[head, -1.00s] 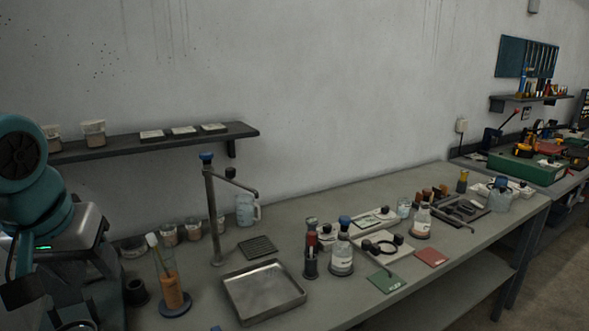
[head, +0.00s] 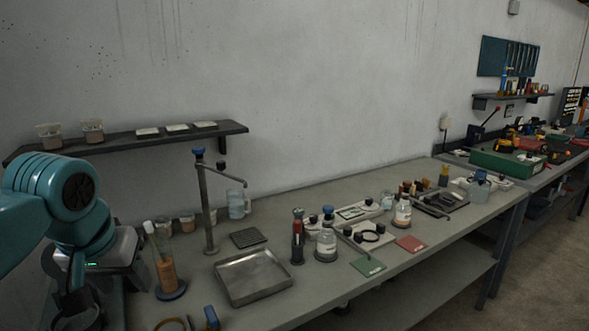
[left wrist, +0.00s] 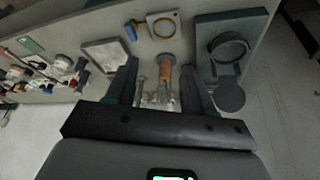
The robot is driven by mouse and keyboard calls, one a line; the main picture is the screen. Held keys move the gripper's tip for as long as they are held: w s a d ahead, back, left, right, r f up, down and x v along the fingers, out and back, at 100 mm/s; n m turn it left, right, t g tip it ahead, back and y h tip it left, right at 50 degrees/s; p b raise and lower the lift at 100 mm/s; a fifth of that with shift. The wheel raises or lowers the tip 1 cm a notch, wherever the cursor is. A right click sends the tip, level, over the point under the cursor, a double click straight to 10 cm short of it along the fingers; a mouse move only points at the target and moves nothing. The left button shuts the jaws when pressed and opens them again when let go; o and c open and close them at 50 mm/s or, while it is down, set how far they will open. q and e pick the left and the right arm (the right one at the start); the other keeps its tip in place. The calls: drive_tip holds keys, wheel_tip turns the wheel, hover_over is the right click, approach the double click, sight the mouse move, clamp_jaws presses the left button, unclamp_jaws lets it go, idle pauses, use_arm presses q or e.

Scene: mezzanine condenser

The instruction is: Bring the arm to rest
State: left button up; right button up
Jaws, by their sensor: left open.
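My left arm (head: 60,195) is teal and comes in at the left of the head view. Its dark gripper body with a green light hangs over the left end of the bench (head: 330,215). In the left wrist view my left gripper (left wrist: 160,82) is open, with two dark fingers apart. An orange cylinder (left wrist: 164,75) with glass tubes beside it shows between and beyond the fingers; nothing is visibly clamped. In the head view this orange cylinder (head: 167,272) stands on a dark round base, close to the right of the gripper. My right gripper is out of view.
A metal tray (head: 252,277) and a tall stand with a side arm (head: 208,205) are right of the gripper. Bottles and small tools crowd the bench further right. A wall shelf (head: 125,140) is behind the arm. A teal plate with a black ring (left wrist: 232,50) lies close by.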

use_arm(q)
drive_tip(key=w+d+f+m+g+h, duration=0.1)
drive_tip(key=d+f, duration=0.2)
drive_tip(key=f, duration=0.8)
drive_tip(key=d+f+g+h, duration=0.1)
drive_tip(key=d+f, duration=0.3)
drive_tip(key=f, duration=0.7)
drive_tip(key=w+d+f+m+g+h, duration=0.1)
drive_tip(key=d+f, duration=0.2)
drive_tip(key=f, duration=0.8)
drive_tip(key=s+d+f+n, duration=0.1)
drive_tip(key=s+d+f, duration=0.1)
drive_tip(key=s+f, duration=0.7)
drive_tip(key=s+d+f+n+g+h, duration=0.1)
drive_tip(key=s+d+f, duration=0.1)
drive_tip(key=s+f, duration=0.7)
drive_tip(key=s, duration=0.3)
drive_tip(key=shift+d+h, duration=0.3)
drive_tip(key=shift+d, duration=0.1)
